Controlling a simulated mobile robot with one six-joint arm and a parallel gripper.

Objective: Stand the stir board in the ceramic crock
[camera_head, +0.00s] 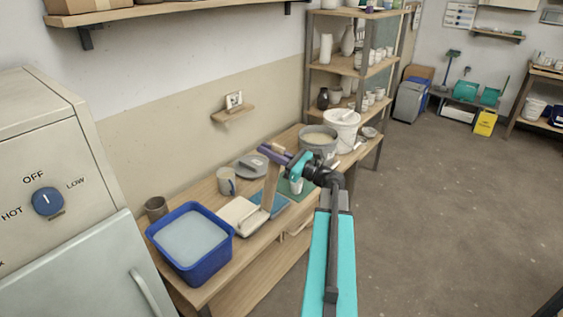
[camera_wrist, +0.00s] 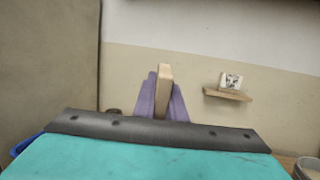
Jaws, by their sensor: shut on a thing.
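My gripper (camera_head: 273,153) has purple fingers and is shut on the stir board (camera_head: 271,187), a long pale wooden strip. The board hangs down nearly upright, slightly tilted, over the bench. In the wrist view the board's end (camera_wrist: 165,90) sticks up between the purple fingers (camera_wrist: 162,104). A dark grey-brown round vessel (camera_head: 156,208), which looks like the ceramic crock, stands at the bench's near left, behind the blue tub. A grey mug-like vessel (camera_head: 227,182) stands left of the board. The board is apart from both vessels.
The blue tub (camera_head: 190,263) of pale liquid fills the near end of the bench. A cream tray (camera_head: 236,216), a blue mat (camera_head: 279,204) and a grey lidded thing (camera_head: 249,167) lie around the board. Beyond stand a grey bucket (camera_head: 316,146) and a white bucket (camera_head: 345,137).

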